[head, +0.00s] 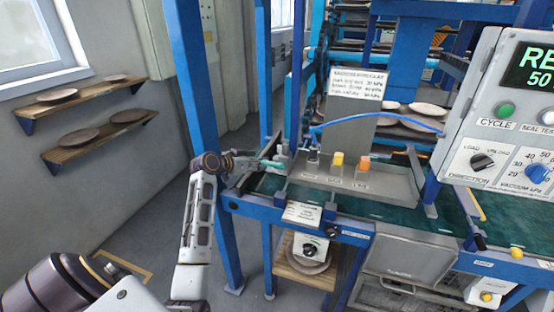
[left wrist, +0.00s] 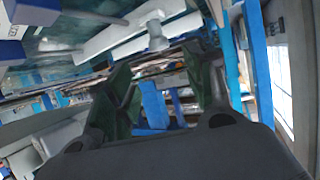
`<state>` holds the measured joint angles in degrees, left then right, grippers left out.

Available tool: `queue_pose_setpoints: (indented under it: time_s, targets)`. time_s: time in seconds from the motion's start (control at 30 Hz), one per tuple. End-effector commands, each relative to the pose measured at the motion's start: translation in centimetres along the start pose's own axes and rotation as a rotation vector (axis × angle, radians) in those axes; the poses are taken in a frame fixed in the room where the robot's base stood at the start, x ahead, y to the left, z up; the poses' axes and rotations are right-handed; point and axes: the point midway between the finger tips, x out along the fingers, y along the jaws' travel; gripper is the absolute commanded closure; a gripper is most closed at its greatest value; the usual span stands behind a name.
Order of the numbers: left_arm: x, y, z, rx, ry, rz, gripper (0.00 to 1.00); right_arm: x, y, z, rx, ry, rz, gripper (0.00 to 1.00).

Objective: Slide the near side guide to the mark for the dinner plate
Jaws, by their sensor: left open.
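My left gripper (head: 264,165) is at the left end of the green conveyor belt (head: 270,183), beside a small grey fitting (head: 282,157). In the left wrist view its two dark green fingers (left wrist: 166,88) are apart, with nothing clearly between them. A pale grey bar with a round knob (left wrist: 155,36) shows beyond the fingers in that view; it looks like a side guide, but I cannot tell which one. Contact with it cannot be told. A small label plate (head: 303,212) sits on the blue front frame; its marks are too small to read. My right gripper is not in view.
A grey tray (head: 345,184) with coloured blocks and a sign (head: 358,84) stands over the belt. A blue hose (head: 370,119) arches above it. A blue post (head: 200,130) stands close beside my left arm. A control panel (head: 505,110) fills the right.

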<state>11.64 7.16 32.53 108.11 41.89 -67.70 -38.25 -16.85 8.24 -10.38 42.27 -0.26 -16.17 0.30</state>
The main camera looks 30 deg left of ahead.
Motion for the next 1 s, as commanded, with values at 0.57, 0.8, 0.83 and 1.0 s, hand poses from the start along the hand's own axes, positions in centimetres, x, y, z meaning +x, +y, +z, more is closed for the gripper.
queue_pose_setpoints:
  time_s: [0.57,0.8,0.83,1.0]
  targets:
    - [5.6,0.1,0.0,-0.001,0.0,0.002,0.47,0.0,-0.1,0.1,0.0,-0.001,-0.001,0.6]
    - [7.9,0.1,-0.1,0.0,0.001,0.002,0.47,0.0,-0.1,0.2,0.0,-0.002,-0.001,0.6]
    - [8.2,0.1,-0.1,-0.001,0.001,0.001,0.47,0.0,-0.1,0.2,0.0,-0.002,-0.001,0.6]
    - [9.7,0.1,-0.1,0.0,0.0,0.002,0.47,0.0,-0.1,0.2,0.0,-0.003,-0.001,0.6]
